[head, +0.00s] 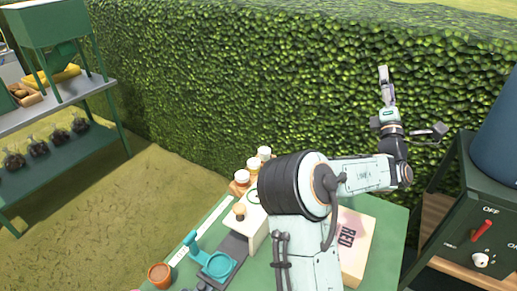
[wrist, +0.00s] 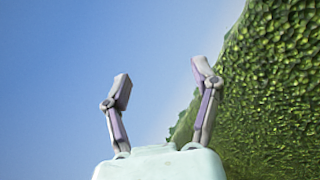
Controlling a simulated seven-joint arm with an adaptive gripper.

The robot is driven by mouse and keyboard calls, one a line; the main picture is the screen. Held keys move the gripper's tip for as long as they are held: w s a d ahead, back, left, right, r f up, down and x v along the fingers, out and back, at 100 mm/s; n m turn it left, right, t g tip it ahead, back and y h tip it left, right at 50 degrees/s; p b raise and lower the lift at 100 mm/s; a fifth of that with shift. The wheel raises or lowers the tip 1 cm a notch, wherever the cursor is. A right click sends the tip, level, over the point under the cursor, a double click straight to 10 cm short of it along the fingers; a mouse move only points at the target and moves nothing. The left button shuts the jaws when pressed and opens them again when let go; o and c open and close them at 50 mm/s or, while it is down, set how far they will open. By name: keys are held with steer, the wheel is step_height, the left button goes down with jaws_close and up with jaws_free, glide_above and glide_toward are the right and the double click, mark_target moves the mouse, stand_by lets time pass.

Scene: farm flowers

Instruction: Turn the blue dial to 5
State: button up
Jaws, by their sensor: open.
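I see no clearly blue dial in the head view. A small white knob (head: 480,260) sits on the front of a dark green control box (head: 460,215) at the far right, below a red lever (head: 481,230). The lever has "OFF" written above it. Small marks surround the knob, too small to read surely. My gripper (head: 384,76) is raised high and points up in front of the hedge, left of and well above the box. In the wrist view, my gripper (wrist: 162,82) is open and empty against sky.
A green table (head: 385,240) in front holds a box marked "RED" (head: 352,243), a teal device (head: 215,263), an orange pot (head: 159,275) and several jars. A dark blue barrel (head: 500,140) stands on the control box. A hedge (head: 230,80) runs behind.

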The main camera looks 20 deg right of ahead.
steer(key=w+a+f+n+g+y, duration=0.25)
steer(key=a+f+n+y, duration=0.2)
steer(key=f+n, duration=0.25)
steer(key=w+a+f+n+g+y, duration=0.2)
steer(key=w+a+f+n+y, duration=0.25)
steer(key=f+n, duration=0.2)
steer(key=w+a+f+n+g+y, duration=0.35)
steer(key=f+n+y, duration=0.25)
steer(key=f, duration=0.2)
step_height(320, 180, down, 11)
steer(key=a+n+g, duration=0.1)
steer(key=a+g, duration=0.1)
steer(key=a, duration=0.1)
steer(key=shift+h, duration=0.4)
steer(key=x, duration=0.6)
steer(key=shift+s+a, duration=0.1)
jaws_close()
